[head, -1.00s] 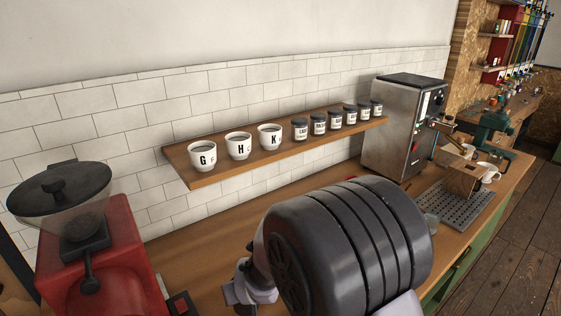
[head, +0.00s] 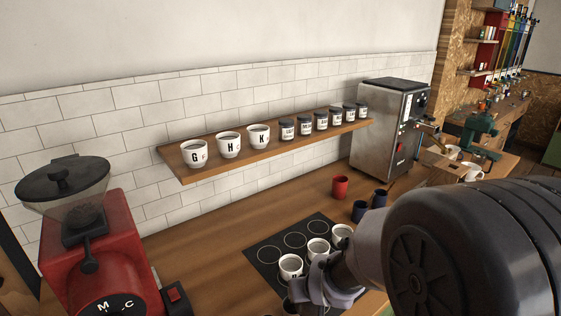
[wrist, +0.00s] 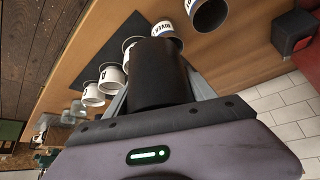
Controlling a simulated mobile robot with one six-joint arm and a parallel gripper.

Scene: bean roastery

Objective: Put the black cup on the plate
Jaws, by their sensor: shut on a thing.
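The black cup (wrist: 158,75) is between the two fingers of my gripper (wrist: 160,92) in the wrist view. My gripper is shut on it, and its dark side fills the middle of that view. In the head view my gripper (head: 322,285) is low in the picture, in front of the black mat. The cup cannot be made out clearly there. I see no plate that I can tell apart in either view.
White lettered cups (head: 290,266) stand on a black mat with circles (head: 264,251). A red cup (head: 340,187) and two dark blue cups (head: 360,210) stand behind. A red grinder (head: 95,245) is at left, a coffee machine (head: 385,130) at right. A shelf (head: 215,172) holds cups and jars.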

